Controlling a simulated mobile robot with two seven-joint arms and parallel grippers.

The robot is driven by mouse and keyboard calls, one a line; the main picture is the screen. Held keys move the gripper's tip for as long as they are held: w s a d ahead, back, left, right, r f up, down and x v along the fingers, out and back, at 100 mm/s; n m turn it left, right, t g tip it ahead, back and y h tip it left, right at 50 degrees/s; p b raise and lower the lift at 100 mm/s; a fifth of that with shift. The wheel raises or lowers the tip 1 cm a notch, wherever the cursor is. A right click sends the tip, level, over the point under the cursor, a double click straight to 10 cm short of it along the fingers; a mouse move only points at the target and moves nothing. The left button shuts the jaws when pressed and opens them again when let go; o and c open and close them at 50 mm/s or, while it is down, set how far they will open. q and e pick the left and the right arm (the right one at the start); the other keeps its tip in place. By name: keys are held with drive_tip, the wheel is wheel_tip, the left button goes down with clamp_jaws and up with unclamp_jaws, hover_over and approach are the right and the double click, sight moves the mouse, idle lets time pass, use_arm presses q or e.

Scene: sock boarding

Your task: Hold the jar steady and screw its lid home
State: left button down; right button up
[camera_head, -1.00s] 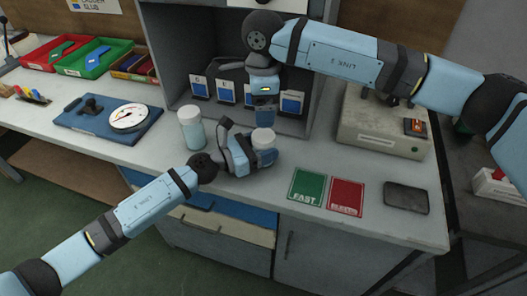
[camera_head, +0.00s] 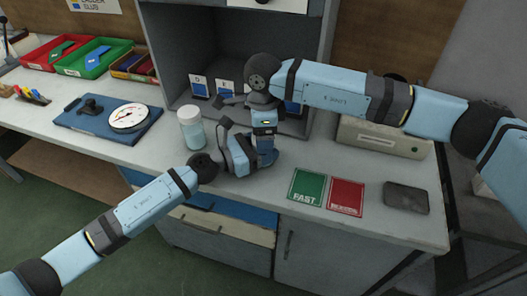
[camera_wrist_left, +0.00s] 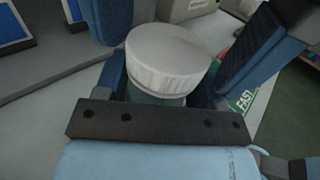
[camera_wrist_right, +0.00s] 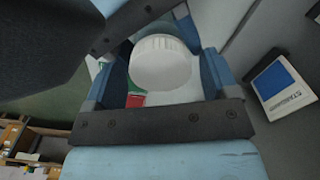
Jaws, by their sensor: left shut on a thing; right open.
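The jar (camera_wrist_left: 152,98) stands between the fingers of my left gripper (camera_head: 250,155), which is shut on it. Its white ribbed lid (camera_wrist_left: 166,62) sits on top; how tightly it is seated I cannot tell. My right gripper (camera_head: 265,143) points down over the jar, open, with its blue fingers on either side of the lid in the left wrist view. The right wrist view shows the lid (camera_wrist_right: 161,63) between the right fingers (camera_wrist_right: 163,80), with a gap visible beside it. In the head view the arms hide the jar and lid.
A second white-capped jar (camera_head: 191,128) stands left of my left gripper. Green (camera_head: 306,187) and red (camera_head: 346,196) cards and a dark flat pad (camera_head: 406,197) lie to the right. Behind is a grey cabinet (camera_head: 178,55) with labelled blue cards.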

drive_tip(key=c, duration=0.9)
drive_tip(key=o, duration=1)
drive_tip(key=shift+r, duration=2.25)
